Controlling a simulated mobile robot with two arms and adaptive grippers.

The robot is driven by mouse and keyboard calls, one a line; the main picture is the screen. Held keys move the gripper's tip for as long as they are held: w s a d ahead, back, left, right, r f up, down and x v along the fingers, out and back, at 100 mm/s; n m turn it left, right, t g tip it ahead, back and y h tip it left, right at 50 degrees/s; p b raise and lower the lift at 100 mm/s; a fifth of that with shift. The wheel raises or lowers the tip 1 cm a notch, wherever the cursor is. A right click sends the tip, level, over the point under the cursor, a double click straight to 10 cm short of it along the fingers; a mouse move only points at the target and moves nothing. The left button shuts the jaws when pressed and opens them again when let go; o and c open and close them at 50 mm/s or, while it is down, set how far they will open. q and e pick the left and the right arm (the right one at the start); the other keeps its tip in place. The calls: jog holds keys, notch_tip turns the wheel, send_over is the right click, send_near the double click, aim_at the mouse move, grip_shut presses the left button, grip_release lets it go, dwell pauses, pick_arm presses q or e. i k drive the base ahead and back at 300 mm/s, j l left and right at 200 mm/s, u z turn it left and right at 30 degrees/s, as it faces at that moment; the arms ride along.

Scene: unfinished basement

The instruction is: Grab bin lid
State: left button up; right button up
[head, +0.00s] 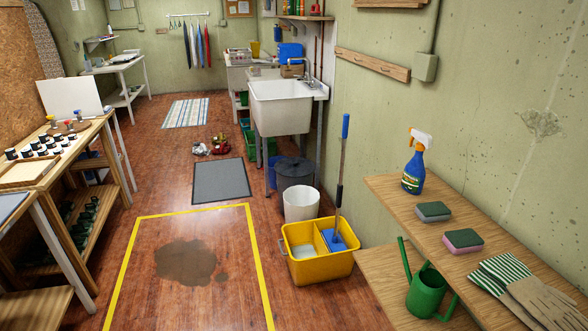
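A dark grey round bin (294,183) stands on the floor under and beside the white utility sink. Its top looks covered by a dark grey lid (295,167), though it is small at this distance. A white bin (300,205) stands right in front of it and hides its lower part. Neither of my grippers shows in the head view.
A yellow mop bucket (306,272) with a blue mop stands before the bins. The sink (281,108) overhangs beside them. A wooden shelf (440,222) juts out on the right. The yellow-taped floor area, with a dark puddle (186,261), is otherwise clear.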

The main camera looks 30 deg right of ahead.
aim_at(290, 167)
jog(key=i+l, duration=0.15)
jog(key=i, duration=0.7)
jog(key=i+l, duration=0.15)
jog(key=i, duration=0.65)
jog(key=i+l, duration=0.1)
jog(key=i, duration=0.75)
jog(key=i+z, duration=0.35)
jog(key=i, duration=0.25)
jog(key=i+j+z, duration=0.4)
jog(key=i, duration=0.15)
jog(key=i+z, duration=0.25)
jog(key=z, duration=0.25)
jog(key=i+j+z, duration=0.2)
jog(key=z, duration=0.25)
jog(key=i+j+z, duration=0.25)
jog(key=z, duration=0.25)
jog(key=i+j+z, duration=0.15)
jog(key=j+z, duration=0.2)
jog(key=z, duration=0.15)
jog(key=i+j+z, duration=0.1)
jog(key=j+z, duration=0.35)
jog(key=i+l, duration=0.05)
jog(key=l, duration=0.05)
